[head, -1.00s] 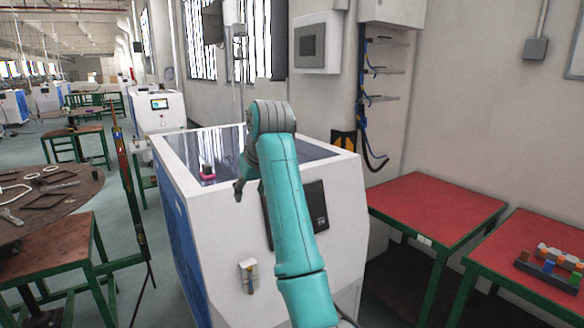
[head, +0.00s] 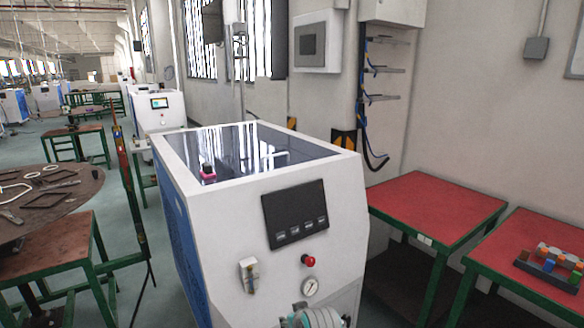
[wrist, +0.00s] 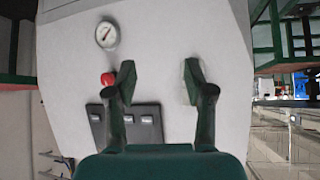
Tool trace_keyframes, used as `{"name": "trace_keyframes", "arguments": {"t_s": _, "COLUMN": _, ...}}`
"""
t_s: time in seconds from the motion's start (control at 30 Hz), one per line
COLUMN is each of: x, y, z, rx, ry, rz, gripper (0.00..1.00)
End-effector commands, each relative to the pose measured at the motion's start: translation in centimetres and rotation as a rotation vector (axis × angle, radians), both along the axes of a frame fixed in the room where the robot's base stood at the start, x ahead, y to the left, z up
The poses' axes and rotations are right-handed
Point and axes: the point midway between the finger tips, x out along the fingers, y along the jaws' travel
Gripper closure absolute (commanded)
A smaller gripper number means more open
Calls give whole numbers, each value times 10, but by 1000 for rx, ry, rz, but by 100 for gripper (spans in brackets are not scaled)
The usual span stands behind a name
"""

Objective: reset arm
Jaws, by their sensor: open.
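My gripper (wrist: 160,84) shows in the wrist view with its two dark green fingers spread apart and nothing between them. It points toward the white front panel of the generator cabinet (head: 230,215). Only a grey-teal part of my arm shows at the bottom edge of the head view; the gripper is not visible there.
Red-topped tables (head: 435,208) stand to the right, one with coloured blocks (head: 550,265). A round table (head: 85,190) with flat parts stands left. The aisle between is open.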

Motion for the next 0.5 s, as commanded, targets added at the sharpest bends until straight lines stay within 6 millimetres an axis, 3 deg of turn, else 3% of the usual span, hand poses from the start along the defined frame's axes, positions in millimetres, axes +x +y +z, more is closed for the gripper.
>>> {"name": "trace_keyframes", "arguments": {"t_s": 0.03, "x": -15, "y": -9, "z": -20, "rx": 2, "ry": -6, "rz": -13, "gripper": 47}}
{"name": "trace_keyframes", "arguments": {"t_s": 0.2, "x": -59, "y": -34, "z": -66, "rx": 16, "ry": -48, "rz": -50, "gripper": 47}}
{"name": "trace_keyframes", "arguments": {"t_s": 0.5, "x": -152, "y": -77, "z": -122, "rx": 36, "ry": -124, "rz": -113, "gripper": 47}}
